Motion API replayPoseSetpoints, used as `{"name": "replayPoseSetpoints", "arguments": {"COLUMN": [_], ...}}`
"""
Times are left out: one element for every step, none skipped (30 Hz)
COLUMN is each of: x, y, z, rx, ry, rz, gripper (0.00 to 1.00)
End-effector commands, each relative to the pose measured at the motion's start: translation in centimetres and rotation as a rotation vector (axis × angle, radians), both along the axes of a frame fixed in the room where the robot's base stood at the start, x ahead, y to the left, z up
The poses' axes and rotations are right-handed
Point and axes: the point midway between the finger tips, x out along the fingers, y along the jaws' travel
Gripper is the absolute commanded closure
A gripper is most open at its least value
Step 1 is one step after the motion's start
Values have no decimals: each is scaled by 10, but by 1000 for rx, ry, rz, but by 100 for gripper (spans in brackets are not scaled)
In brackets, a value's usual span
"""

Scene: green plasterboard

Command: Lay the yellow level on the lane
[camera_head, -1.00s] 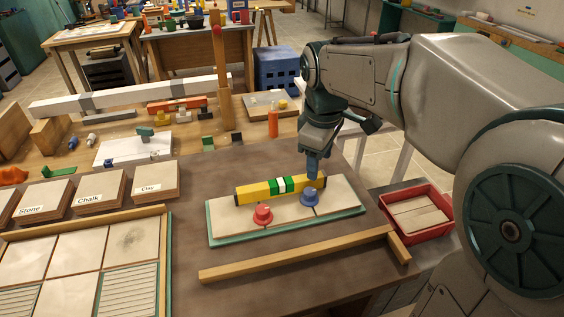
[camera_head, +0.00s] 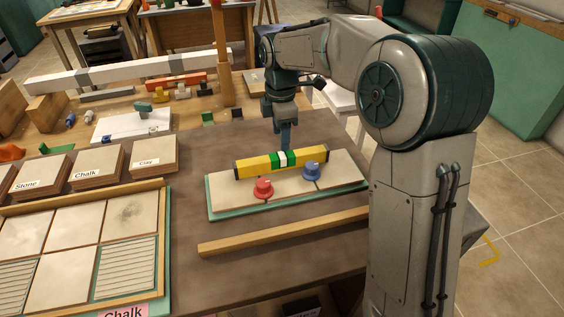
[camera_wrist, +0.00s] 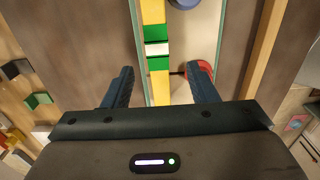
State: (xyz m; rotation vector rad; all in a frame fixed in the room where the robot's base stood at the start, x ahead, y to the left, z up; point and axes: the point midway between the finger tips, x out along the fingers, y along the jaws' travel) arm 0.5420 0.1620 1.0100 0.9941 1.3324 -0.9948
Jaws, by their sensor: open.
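The yellow level (camera_head: 254,164), with green and white bands at its middle, lies along the far side of a strip of pale tiles (camera_head: 225,196) on a teal base. A red knob-like piece (camera_head: 263,188) and a blue one (camera_head: 311,170) stand on the tiles at its near side. My gripper (camera_head: 285,146) is above the level's middle, pointing down. In the wrist view, the open fingers of my gripper (camera_wrist: 163,70) are on either side of the level (camera_wrist: 158,64), with nothing gripped. Whether they reach down beside it is unclear.
A wooden bar (camera_head: 285,233) lies in front of the tiles. A framed tile panel (camera_head: 68,276) and labelled tile stacks (camera_head: 95,170) are at left. A long white beam (camera_head: 130,73) and small tools lie behind. Brown tabletop is free between panel and strip.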

Motion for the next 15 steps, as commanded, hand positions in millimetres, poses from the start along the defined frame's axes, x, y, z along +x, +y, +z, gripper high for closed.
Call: {"name": "replayPoseSetpoints", "arguments": {"x": [0, 0, 0, 0, 0, 0, 0, 0, 1, 2, 2, 3, 4, 5, 5], "y": [0, 0, 0, 0, 0, 0, 0, -1, -1, -1, -1, -2, -3, -3, -3], "z": [-8, -11, -15, -17, -18, -20, -22, -24, -29, -33, -38, -44, -49, -53, -59], "rx": [-1, -1, -1, 0, 0, 0, 0, 0, -2, -1, -1, -2, -2, -2, -2], "ry": [3, 2, 2, 1, 0, 0, 1, 1, 2, 2, 3, 4, 4, 4, 2], "rz": [0, 0, 0, 0, 0, 0, -1, -1, -1, -1, -1, -1, -1, -1, -1], "gripper": [47, 47, 47, 47, 47, 47, 47, 47, 47, 47, 47, 47, 47, 47, 47]}}
